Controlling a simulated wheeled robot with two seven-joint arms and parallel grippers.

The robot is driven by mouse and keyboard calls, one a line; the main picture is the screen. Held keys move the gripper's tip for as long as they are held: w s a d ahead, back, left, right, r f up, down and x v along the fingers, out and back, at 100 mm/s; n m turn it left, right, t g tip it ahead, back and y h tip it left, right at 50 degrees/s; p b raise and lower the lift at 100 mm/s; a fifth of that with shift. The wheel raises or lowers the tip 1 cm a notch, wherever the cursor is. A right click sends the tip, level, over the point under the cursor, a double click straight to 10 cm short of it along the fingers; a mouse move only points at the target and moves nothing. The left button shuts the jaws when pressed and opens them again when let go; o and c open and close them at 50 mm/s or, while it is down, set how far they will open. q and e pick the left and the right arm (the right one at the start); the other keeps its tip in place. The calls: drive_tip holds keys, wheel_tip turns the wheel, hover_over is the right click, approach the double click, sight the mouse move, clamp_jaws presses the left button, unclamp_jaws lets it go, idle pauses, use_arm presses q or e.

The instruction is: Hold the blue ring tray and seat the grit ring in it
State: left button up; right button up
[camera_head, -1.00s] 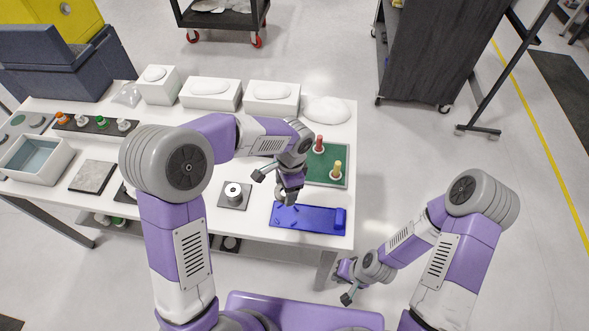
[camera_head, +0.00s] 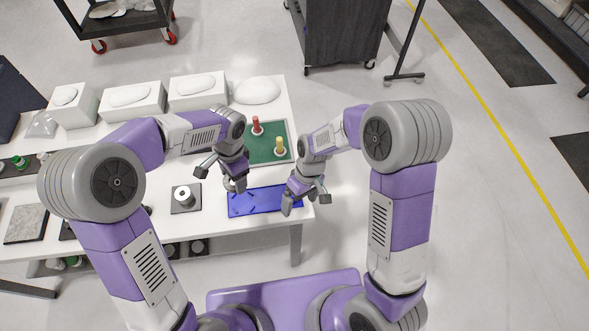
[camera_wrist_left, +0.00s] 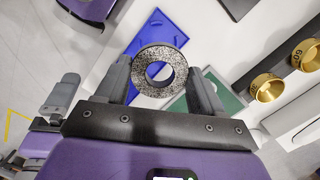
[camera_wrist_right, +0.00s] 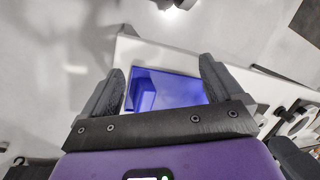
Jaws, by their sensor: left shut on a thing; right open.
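The blue ring tray (camera_head: 257,204) lies near the table's front right corner. It also shows in the left wrist view (camera_wrist_left: 155,28) and the right wrist view (camera_wrist_right: 178,88). My left gripper (camera_head: 222,181) is shut on the grit ring, a speckled grey ring (camera_wrist_left: 160,52), and holds it with its hole facing the left wrist camera. In the head view the gripper is at the tray's far left edge, largely hiding the ring. My right gripper (camera_head: 306,200) is open and empty at the tray's right end. That end is partly hidden behind it.
A green board (camera_head: 270,152) with a red peg (camera_head: 256,125) and a yellow peg (camera_head: 279,146) lies behind the tray. A silver cylinder (camera_head: 183,194) stands on a dark plate to the left. White blocks (camera_head: 133,102) line the back. Open floor lies right of the table.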

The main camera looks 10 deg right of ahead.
drive_tip(key=w+r+n+t+h, duration=0.25)
drive_tip(key=w+r+n, duration=0.35)
drive_tip(key=n, duration=0.6)
drive_tip(key=f, duration=1.1)
drive_tip(key=shift+w+a+f, duration=0.2)
drive_tip(key=shift+f, duration=0.1)
drive_tip(key=shift+c, duration=0.2)
drive_tip(key=c, duration=1)
drive_tip(key=shift+c, duration=0.2)
